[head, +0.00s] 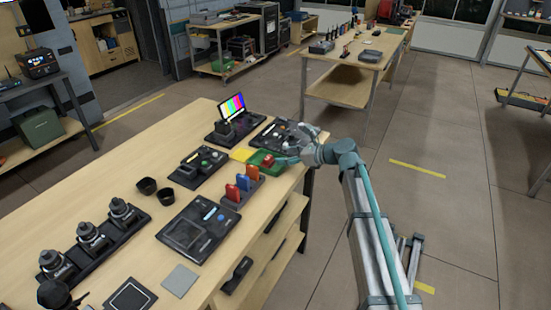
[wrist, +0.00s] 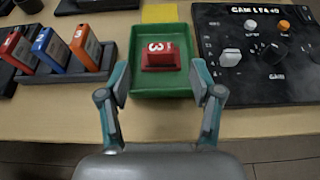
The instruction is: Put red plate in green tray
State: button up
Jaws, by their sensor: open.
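The head view also shows the red plate (head: 268,161) in the tray (head: 257,157), at the table's right edge. My gripper (wrist: 160,88) is open and empty. Its fingers are spread on either side of the tray's near part, apart from the plate. In the head view my gripper (head: 292,160) is beside the tray; its fingertips are small there.
A dark rack (wrist: 107,62) left of the tray holds a red-looking, a blue (wrist: 50,48) and an orange plate (wrist: 83,45). A black control panel (wrist: 255,75) is close on the right. A yellow sheet (wrist: 159,13) lies behind the tray. Bare tabletop lies in front.

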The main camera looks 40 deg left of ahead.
jog(key=shift+v, duration=1.45)
